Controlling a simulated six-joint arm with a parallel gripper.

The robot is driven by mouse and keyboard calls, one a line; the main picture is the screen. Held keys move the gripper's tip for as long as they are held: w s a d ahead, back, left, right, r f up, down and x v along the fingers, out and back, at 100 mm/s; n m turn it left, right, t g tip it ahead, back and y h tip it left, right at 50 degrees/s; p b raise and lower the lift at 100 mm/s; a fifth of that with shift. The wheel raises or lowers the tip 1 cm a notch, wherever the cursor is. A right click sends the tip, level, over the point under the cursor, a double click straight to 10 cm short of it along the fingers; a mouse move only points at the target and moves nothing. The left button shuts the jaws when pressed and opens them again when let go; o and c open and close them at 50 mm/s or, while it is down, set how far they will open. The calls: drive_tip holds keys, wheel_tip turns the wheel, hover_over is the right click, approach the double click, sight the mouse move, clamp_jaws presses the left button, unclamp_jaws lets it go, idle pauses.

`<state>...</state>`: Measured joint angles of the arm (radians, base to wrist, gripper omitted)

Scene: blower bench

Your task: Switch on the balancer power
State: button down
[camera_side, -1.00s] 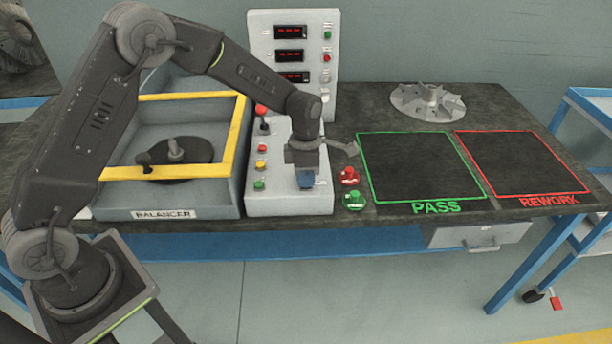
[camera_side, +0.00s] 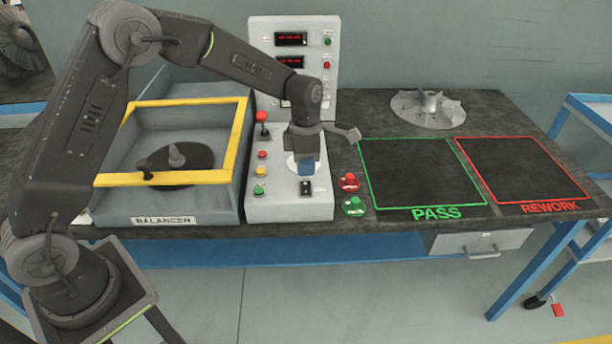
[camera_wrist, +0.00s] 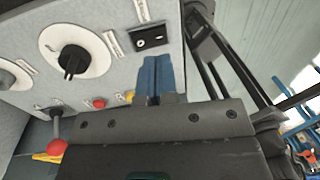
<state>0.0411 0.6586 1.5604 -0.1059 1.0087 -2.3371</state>
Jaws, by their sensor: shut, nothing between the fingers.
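The black rocker switch (camera_side: 306,188) is on the front right of the balancer's light grey control panel (camera_side: 262,207). It also shows in the wrist view (camera_wrist: 148,37) with white marks; I cannot tell which side is pressed. My gripper (camera_side: 306,170) is just behind and above the switch in the side view. Its blue fingertips (camera_wrist: 156,72) are together and empty, close to the switch in the wrist view, apparently apart from it. Red digits glow on the displays (camera_side: 291,38) of the upright panel.
A black dial (camera_wrist: 72,60) on a white disc is beside the switch. A red-topped lever (camera_side: 262,117) and several coloured buttons (camera_side: 260,171) line the panel's left. Red (camera_side: 349,182) and green (camera_side: 354,206) buttons stand to the right. The PASS area (camera_side: 420,170) is clear.

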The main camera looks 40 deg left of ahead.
sight(306, 193)
wheel_tip(306, 193, up, 10)
drive_tip(key=shift+s+d, duration=0.45)
